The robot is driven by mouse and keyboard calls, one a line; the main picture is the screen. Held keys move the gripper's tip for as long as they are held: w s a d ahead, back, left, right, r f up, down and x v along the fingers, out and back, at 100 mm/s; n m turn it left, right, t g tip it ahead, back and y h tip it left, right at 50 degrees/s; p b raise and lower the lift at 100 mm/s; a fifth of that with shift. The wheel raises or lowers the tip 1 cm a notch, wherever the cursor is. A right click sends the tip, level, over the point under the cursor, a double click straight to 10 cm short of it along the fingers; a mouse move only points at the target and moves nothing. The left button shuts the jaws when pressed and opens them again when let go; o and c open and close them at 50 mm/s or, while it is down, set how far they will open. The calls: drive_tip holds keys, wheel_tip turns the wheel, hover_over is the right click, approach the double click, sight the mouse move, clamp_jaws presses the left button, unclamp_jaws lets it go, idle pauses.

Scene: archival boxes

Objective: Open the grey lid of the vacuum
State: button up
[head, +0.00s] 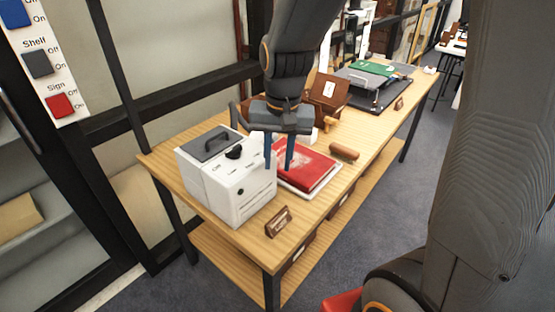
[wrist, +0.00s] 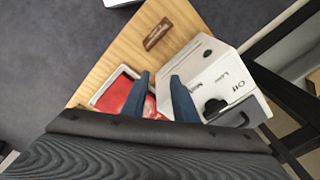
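The vacuum is a white box-shaped machine (head: 236,187) on the near left end of the wooden table. Its grey lid (head: 210,145) lies flat on top and looks closed, with a dark bar handle. A black knob (head: 234,152) sits on the white top beside the lid. In the wrist view the white machine (wrist: 212,68) is at the right, and the grey lid (wrist: 244,112) is partly hidden by my gripper. My gripper (head: 278,167) points down with its two blue fingers apart and nothing between them. It appears to the right of the lid, above the gap between machine and red book.
A red book (head: 305,167) lies on a pale tray right of the machine. A wooden roller (head: 344,151), a small brown sign (head: 278,221) and a brown stand (head: 327,92) share the table (head: 186,190). A black frame with glass runs behind.

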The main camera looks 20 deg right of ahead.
idle(0.4)
drive_tip(key=s+d+f+n, duration=0.3)
drive_tip(key=s+d, duration=0.1)
drive_tip(key=s, duration=0.4)
drive_tip(key=w+a+r+n+b, duration=0.1)
drive_tip(key=w+a+n+b, duration=0.1)
drive_tip(key=w+n, duration=0.2)
drive_tip(key=w+a+r+n+b, duration=0.1)
drive_tip(key=w+a+r+n, duration=0.1)
drive_tip(key=w+n, duration=0.3)
drive_tip(key=w+a+r+n+b, duration=0.2)
drive_tip(key=w+a+n, duration=0.1)
drive_tip(key=w+n, duration=0.1)
drive_tip(key=shift+w+a+r+n+b, duration=0.15)
drive_tip(key=shift+w+n+b, duration=0.15)
drive_tip(key=shift+w, duration=0.05)
drive_tip(key=w+a+r+n+b, duration=0.4)
drive_tip(key=w+a+r+n, duration=0.4)
drive_tip(key=n, duration=0.4)
hover_over(220, 146)
drive_tip(key=shift+y, duration=0.4)
drive_tip(key=shift+f+p, duration=0.45)
drive_tip(key=shift+f, duration=3.35)
clamp_jaws()
